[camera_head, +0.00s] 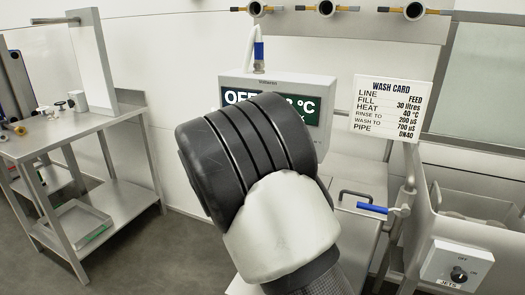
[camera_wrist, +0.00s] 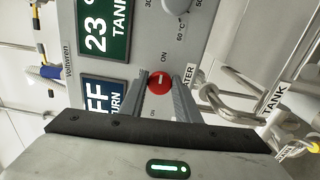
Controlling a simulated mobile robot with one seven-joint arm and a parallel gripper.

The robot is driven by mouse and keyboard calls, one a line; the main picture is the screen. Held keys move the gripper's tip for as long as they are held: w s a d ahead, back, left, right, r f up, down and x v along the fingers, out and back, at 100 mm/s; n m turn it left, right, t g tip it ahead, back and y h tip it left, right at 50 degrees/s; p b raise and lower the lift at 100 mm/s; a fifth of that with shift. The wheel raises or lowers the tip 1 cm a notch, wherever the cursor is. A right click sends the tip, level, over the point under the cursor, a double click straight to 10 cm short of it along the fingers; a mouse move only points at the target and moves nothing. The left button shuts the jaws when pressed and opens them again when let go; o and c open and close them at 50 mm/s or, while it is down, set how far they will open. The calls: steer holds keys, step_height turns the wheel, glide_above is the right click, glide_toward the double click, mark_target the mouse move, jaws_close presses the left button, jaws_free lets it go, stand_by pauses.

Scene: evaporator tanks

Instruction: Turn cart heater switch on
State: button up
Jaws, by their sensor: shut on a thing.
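The cart heater switch is a red round knob (camera_wrist: 159,84) with a short pale mark, on a grey control box (camera_wrist: 208,50) in the wrist view. A partly hidden label ending in "ATER" (camera_wrist: 190,76) is beside it, and an "ON" mark is printed close by. My gripper (camera_wrist: 160,77) has one finger on each side of the knob and is shut on it. The box also shows in the head view (camera_head: 232,82), its display partly reading "OF" and "°C". My arm hides the switch and my gripper there.
A wash card (camera_head: 388,108) hangs right of the box. A blue-handled valve (camera_head: 372,208) and a jets switch box (camera_head: 456,264) are at lower right. A steel table (camera_head: 75,137) stands at left.

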steer(key=shift+m, duration=0.3)
steer(key=o, duration=1)
steer(key=shift+s, duration=0.1)
steer(key=p+v, duration=0.1)
steer(key=v, duration=1.6)
steer(key=shift+s+a+p, duration=0.1)
steer(key=shift+p, duration=0.25)
